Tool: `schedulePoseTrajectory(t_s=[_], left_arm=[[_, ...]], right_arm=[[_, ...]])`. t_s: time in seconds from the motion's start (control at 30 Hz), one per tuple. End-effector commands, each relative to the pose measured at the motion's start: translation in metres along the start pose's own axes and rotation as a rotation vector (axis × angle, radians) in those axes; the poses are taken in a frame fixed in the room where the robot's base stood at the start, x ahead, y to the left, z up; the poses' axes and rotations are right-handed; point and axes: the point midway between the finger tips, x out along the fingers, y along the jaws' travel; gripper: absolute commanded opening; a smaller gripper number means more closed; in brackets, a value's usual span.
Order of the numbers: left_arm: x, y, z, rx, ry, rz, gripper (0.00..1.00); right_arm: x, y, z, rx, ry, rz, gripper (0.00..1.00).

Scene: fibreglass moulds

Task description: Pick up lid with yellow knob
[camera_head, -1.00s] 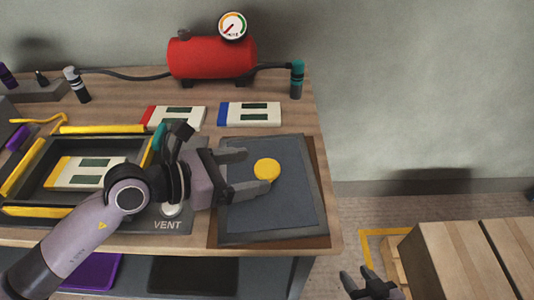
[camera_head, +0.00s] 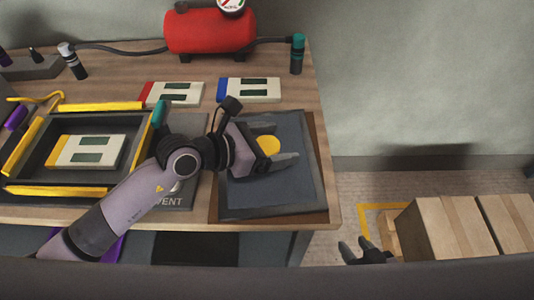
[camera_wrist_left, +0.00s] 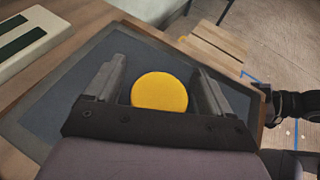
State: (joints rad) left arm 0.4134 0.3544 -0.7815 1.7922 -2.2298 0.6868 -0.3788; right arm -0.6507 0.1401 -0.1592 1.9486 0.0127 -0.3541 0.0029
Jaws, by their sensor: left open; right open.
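The lid (camera_head: 300,190) is a flat dark grey panel lying on a brown board at the right end of the bench. Its round yellow knob (camera_head: 269,144) stands on the panel, partly hidden behind my left gripper in the head view. My left gripper (camera_head: 285,149) is open, with its fingers reaching over the lid around the knob. In the left wrist view the knob (camera_wrist_left: 160,91) sits between the two open fingers, with a gap on both sides. My right gripper (camera_head: 362,252) is open and empty, low beside the bench's right end.
A mould frame with yellow edges (camera_head: 20,158) holds a cream block (camera_head: 85,152) at left. Two more cream blocks (camera_head: 250,90) lie behind the lid. A red tank (camera_head: 208,32) stands at the back. Wooden boxes (camera_head: 440,228) stand on the floor at right.

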Motion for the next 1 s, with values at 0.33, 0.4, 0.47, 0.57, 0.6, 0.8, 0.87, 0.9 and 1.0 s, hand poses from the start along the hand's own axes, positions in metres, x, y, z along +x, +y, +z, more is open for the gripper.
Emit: schedulePoseTrajectory(t_s=[0.33, 0.4, 0.47, 0.57, 0.6, 0.8, 0.87, 0.9, 1.0], left_arm=[[0.0, 0.0, 0.0, 0.0, 0.0, 0.0, 0.07], [-0.001, 0.0, 0.002, 0.001, -0.005, 0.0, 0.06], [-0.001, 0.0, 0.002, 0.001, -0.005, 0.0, 0.06], [-0.001, 0.0, 0.002, 0.001, -0.005, 0.0, 0.06], [-0.001, 0.0, 0.003, 0.001, -0.005, 0.0, 0.06], [-0.006, 0.0, 0.016, 0.002, -0.007, -0.001, 0.06], [-0.009, 0.0, 0.023, 0.002, -0.008, -0.001, 0.06], [-0.012, 0.0, 0.029, 0.003, -0.008, 0.0, 0.06], [-0.019, 0.0, 0.048, 0.006, -0.01, 0.0, 0.06]], right_arm=[[0.0, 0.0, -0.001, -0.001, 0.002, 0.0, 0.43], [0.0, 0.0, -0.001, -0.001, 0.002, 0.0, 0.43], [0.0, 0.0, -0.001, -0.001, 0.002, 0.0, 0.43], [0.0, 0.0, -0.001, -0.001, 0.002, 0.0, 0.43], [0.0, 0.0, -0.001, -0.001, 0.002, 0.0, 0.43], [-0.001, 0.0, -0.003, -0.001, 0.003, 0.0, 0.43], [-0.001, 0.0, -0.004, -0.001, 0.003, 0.0, 0.43], [-0.002, 0.0, -0.004, -0.001, 0.003, 0.0, 0.43], [-0.003, 0.0, -0.005, -0.001, 0.003, 0.0, 0.43]])
